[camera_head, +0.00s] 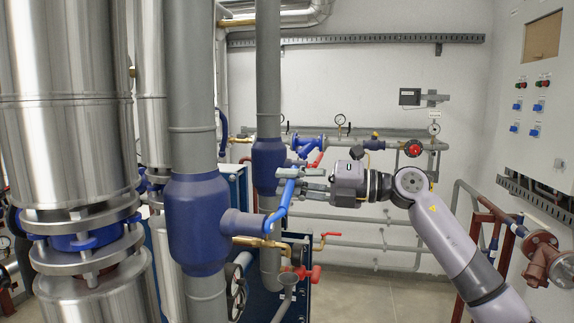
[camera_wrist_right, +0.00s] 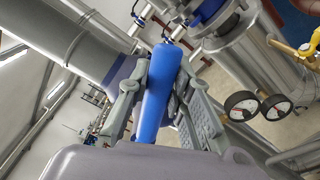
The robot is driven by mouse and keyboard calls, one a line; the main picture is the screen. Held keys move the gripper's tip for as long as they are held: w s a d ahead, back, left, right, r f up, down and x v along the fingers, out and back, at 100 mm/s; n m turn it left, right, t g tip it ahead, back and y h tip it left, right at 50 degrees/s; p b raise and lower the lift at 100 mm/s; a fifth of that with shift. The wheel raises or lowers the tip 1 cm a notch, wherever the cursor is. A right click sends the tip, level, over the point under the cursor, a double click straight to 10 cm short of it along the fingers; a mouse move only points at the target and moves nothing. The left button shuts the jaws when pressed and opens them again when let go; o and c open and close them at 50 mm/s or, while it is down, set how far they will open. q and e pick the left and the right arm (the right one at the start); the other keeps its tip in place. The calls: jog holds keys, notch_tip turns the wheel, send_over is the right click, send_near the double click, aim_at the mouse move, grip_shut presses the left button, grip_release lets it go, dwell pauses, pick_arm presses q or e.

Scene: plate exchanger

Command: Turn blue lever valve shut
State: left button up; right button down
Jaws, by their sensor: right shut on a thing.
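My right gripper (camera_head: 304,185) comes in from the right and is shut on the upper part of the lever. In the right wrist view the blue lever (camera_wrist_right: 157,95) stands between the two grey fingers (camera_wrist_right: 158,100), one on each side of it. My left gripper is not in view.
Large silver insulated pipes (camera_head: 65,110) fill the left side. A red-handled valve (camera_head: 300,272) sits below the lever. A control cabinet (camera_head: 545,100) and a rust-red flanged pipe (camera_head: 541,252) are at the right. Two gauges (camera_wrist_right: 258,106) show in the wrist view. Some floor (camera_head: 390,297) is clear.

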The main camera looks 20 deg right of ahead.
aim_at(292, 193)
jog(key=f+m, duration=0.2)
jog(key=f+p, duration=0.1)
jog(key=shift+w+d+m, duration=0.25)
jog(key=shift+w+m, duration=0.15)
jog(key=shift+f+m+p, duration=0.45)
jog(key=shift+f+m, duration=0.75)
jog(key=shift+f, duration=0.2)
jog(key=c, duration=1.8)
grip_release()
jog(key=o, duration=0.4)
jog(key=shift+r, duration=0.2)
jog(key=v, duration=1.2)
